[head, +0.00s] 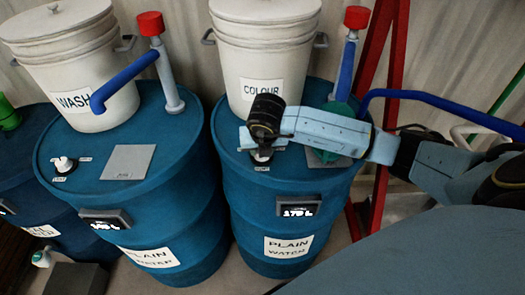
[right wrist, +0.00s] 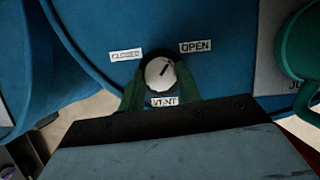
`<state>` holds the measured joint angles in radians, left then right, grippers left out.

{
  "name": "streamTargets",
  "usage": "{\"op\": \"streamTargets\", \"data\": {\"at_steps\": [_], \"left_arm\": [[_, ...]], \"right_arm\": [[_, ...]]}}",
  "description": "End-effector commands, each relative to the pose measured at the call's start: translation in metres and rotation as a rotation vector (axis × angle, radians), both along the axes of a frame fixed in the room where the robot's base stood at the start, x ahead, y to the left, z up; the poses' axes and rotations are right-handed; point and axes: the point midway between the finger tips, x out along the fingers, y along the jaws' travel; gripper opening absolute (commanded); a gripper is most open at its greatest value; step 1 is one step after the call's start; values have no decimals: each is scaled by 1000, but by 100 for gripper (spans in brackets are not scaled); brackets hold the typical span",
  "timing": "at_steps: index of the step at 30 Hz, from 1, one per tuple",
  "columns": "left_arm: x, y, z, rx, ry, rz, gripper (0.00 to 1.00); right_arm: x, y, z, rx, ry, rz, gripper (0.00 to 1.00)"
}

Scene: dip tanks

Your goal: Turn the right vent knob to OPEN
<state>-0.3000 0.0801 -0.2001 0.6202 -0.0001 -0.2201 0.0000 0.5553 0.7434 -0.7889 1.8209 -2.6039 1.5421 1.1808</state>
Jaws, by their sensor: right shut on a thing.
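The right vent knob (right wrist: 160,73) is a round white knob on top of the right blue drum (head: 228,150). In the right wrist view its dark pointer mark slants up and right, toward the OPEN label (right wrist: 196,46). The CLOSED label (right wrist: 126,55) is at its upper left and the VENT label (right wrist: 164,101) is below it. My right gripper (right wrist: 159,84) has its green fingers on both sides of the knob, shut on it. In the head view my right gripper (head: 262,147) is above the knob and hides part of it. My left gripper is not in view.
A white COLOUR bucket (head: 262,50) stands on the right drum close behind my right gripper. A blue pipe with a red cap (head: 357,17) rises beside it. The left drum (head: 185,130) has its own vent knob (head: 63,164) and a WASH bucket (head: 70,60).

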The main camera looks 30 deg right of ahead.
Motion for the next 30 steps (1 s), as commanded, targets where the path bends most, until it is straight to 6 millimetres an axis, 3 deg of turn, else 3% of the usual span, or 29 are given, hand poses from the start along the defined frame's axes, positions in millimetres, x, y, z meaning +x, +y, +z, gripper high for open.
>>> {"op": "streamTargets", "data": {"at_steps": [9,24,25,30], "left_arm": [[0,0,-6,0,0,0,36],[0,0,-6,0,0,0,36],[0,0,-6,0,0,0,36],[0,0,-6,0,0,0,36]], "right_arm": [[1,0,1,0,-2,-101,11],[1,0,1,0,-2,-115,11],[1,0,1,0,-2,-115,38],[1,0,1,0,-1,-114,56]]}}
